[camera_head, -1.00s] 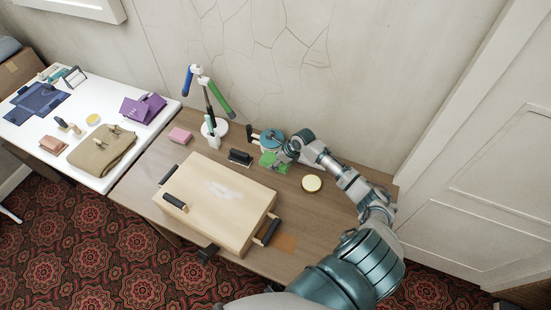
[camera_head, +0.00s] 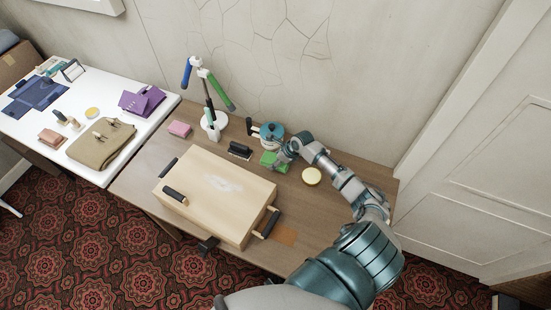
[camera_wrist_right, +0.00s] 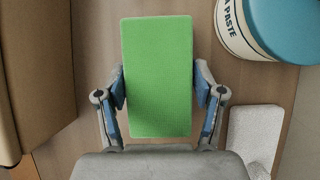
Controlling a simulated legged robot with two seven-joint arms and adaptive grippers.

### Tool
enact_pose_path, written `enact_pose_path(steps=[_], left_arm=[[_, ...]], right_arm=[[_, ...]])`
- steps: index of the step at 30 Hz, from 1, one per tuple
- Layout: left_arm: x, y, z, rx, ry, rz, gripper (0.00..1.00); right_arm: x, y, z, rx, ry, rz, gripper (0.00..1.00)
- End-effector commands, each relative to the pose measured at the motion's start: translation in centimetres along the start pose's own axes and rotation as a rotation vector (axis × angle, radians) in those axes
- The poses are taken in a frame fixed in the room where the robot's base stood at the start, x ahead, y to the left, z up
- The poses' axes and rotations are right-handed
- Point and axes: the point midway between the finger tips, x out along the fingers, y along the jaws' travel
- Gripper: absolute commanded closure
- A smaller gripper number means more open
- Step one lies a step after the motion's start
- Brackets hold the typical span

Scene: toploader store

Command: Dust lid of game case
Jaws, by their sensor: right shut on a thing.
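The game case (camera_head: 218,194) is a pale wooden box with black handles, lying shut on the brown table. A whitish dusty patch (camera_head: 226,184) shows on its lid. My right gripper (camera_head: 279,161) is behind the case's right part, over the table. It is shut on a green block (camera_wrist_right: 157,78), likely a sponge or cloth pad, with one finger on each side of it in the right wrist view. The green block also shows in the head view (camera_head: 268,159). My left gripper is not in view.
A paste tub with a teal lid (camera_head: 271,131) stands just behind my right gripper. A white table (camera_head: 150,128) holds folded cloths at left.

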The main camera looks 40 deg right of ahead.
Motion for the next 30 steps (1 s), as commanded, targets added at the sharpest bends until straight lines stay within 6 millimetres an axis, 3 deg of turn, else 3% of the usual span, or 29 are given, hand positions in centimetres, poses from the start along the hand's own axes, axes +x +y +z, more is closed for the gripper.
enact_pose_path(steps=[17,18,20,21,30], left_arm=[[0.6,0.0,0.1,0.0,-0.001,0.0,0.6],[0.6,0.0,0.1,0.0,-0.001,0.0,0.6],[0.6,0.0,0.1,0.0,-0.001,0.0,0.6],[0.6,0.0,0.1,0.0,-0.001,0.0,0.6],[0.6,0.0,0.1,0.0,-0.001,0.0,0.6]], right_arm=[[2.6,0.1,-1.4,0.002,-0.001,0.001,0.6],[2.5,0.0,-1.4,0.001,-0.001,0.001,0.22],[2.5,0.0,-1.4,0.001,-0.001,0.001,0.07],[2.4,0.0,-1.4,0.001,-0.001,0.001,0.03],[2.4,0.0,-1.4,0.0,0.0,0.001,0.03]])
